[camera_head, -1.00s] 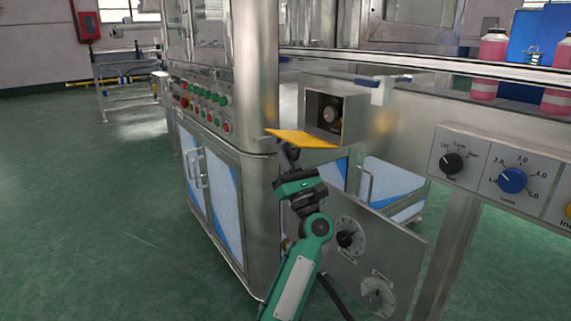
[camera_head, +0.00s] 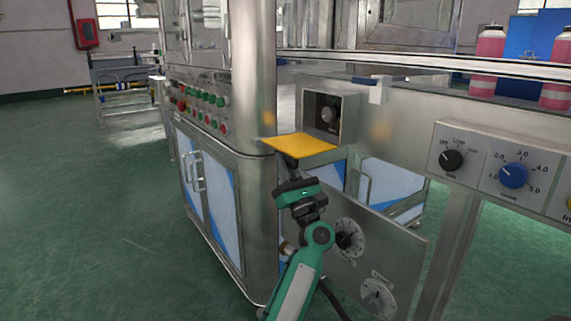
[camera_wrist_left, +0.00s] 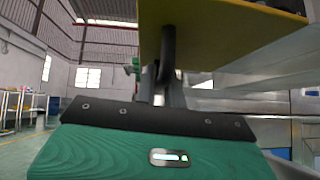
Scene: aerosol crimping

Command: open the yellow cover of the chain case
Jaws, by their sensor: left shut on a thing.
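The yellow cover (camera_head: 299,144) of the chain case is swung down and stands out roughly level below the opening of the metal chain case (camera_head: 342,118). The dark inside of the case with a round part shows. My left gripper (camera_head: 290,163) is under the cover, shut on it at its underside. In the left wrist view the yellow cover (camera_wrist_left: 215,45) fills the upper right, with a dark curved handle-like piece (camera_wrist_left: 168,50) at the fingers. The exact finger contact is partly hidden. My right gripper is not in view.
A steel cabinet (camera_head: 225,200) with blue-and-white doors stands left of the case. A control panel with a blue knob (camera_head: 513,175) is at the right. A lower plate with dials (camera_head: 365,255) is close to my left arm. Pink bottles (camera_head: 487,60) stand at the back right.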

